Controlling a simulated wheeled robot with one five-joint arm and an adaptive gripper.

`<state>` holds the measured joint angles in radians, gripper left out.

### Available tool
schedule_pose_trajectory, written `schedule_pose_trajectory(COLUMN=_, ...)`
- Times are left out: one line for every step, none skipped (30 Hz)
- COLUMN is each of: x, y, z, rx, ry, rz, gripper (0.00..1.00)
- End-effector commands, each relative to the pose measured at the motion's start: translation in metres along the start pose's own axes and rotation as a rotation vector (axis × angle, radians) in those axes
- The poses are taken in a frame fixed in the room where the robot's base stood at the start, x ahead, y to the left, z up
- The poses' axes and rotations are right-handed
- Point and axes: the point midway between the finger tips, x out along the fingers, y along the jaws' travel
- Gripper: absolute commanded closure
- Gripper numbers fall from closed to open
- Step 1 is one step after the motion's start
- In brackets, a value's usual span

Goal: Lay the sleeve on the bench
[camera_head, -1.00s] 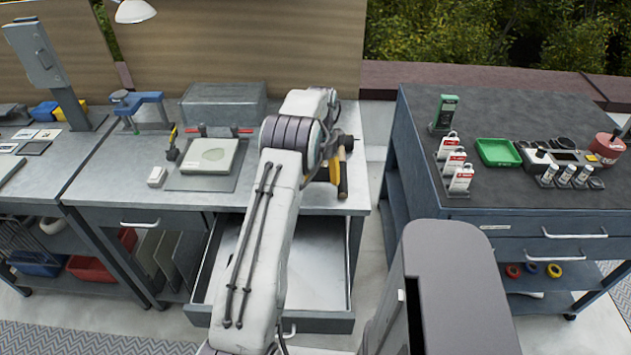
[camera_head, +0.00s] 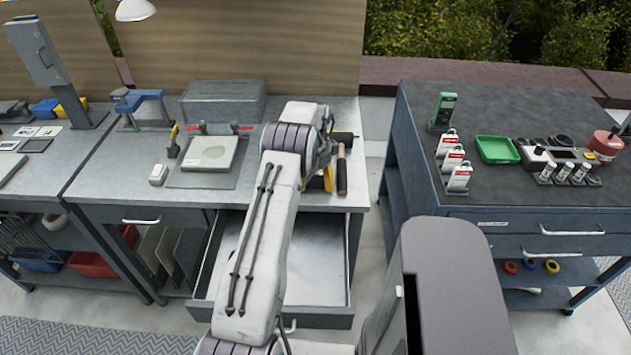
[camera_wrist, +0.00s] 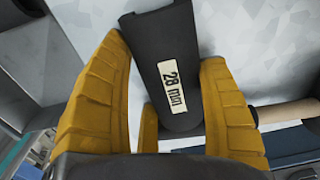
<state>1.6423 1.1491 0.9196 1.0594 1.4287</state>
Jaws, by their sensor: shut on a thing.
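The sleeve (camera_wrist: 165,50) is a black part with a white "28 mm" label, seen in the wrist view between my two yellow fingers. My gripper (camera_wrist: 166,62) is shut on it. In the head view my gripper (camera_head: 326,180) shows only as a bit of yellow at the bench's front right, mostly behind my arm. The sleeve is hidden there. The bench (camera_head: 120,190) has a grey top, and its pale surface lies behind the sleeve in the wrist view. I cannot tell whether the sleeve touches it.
A wooden-handled hammer (camera_head: 342,170) lies just right of my gripper; its handle also shows in the wrist view (camera_wrist: 285,113). An open drawer (camera_head: 318,260) juts out below. A grey mat with a pale block (camera_head: 210,155) lies to the left. A grey box (camera_head: 225,101) stands behind.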

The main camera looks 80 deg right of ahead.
Motion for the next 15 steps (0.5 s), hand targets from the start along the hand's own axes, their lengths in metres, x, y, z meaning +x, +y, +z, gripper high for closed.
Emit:
schedule_pose_trajectory(x=0.0004, y=0.0, z=0.0, rx=0.0, ry=0.0, rz=0.0, gripper=0.52)
schedule_pose_trajectory(x=0.001, y=0.0001, z=0.0, rx=0.0, ry=0.0, rz=0.0, gripper=0.52)
schedule_pose_trajectory(x=0.0022, y=0.0001, z=0.0, rx=0.0, ry=0.0, rz=0.0, gripper=0.52)
schedule_pose_trajectory(x=0.0032, y=0.0001, z=0.0, rx=0.0, ry=0.0, rz=0.0, gripper=0.52)
schedule_pose_trajectory(x=0.0024, y=0.0, z=0.0, rx=0.0, ry=0.0, rz=0.0, gripper=0.28)
schedule_pose_trajectory(x=0.0019, y=0.0, z=0.0, rx=0.0, ry=0.0, rz=0.0, gripper=0.25)
schedule_pose_trajectory(x=0.0018, y=0.0001, z=0.0, rx=0.0, ry=0.0, rz=0.0, gripper=0.22)
schedule_pose_trajectory(x=0.0018, y=0.0001, z=0.0, rx=0.0, ry=0.0, rz=0.0, gripper=0.19)
schedule_pose_trajectory(x=0.0018, y=0.0001, z=0.0, rx=0.0, ry=0.0, rz=0.0, gripper=0.16)
schedule_pose_trajectory(x=0.0018, y=0.0001, z=0.0, rx=0.0, ry=0.0, rz=0.0, gripper=0.13)
schedule_pose_trajectory(x=0.0018, y=0.0001, z=0.0, rx=0.0, ry=0.0, rz=0.0, gripper=0.1)
schedule_pose_trajectory(x=0.0018, y=0.0001, z=0.0, rx=0.0, ry=0.0, rz=0.0, gripper=0.07)
schedule_pose_trajectory(x=0.0018, y=0.0001, z=0.0, rx=0.0, ry=0.0, rz=0.0, gripper=0.07)
schedule_pose_trajectory(x=0.0018, y=0.0001, z=0.0, rx=0.0, ry=0.0, rz=0.0, gripper=0.07)
schedule_pose_trajectory(x=0.0017, y=0.0001, z=0.0, rx=0.0, ry=0.0, rz=0.0, gripper=0.07)
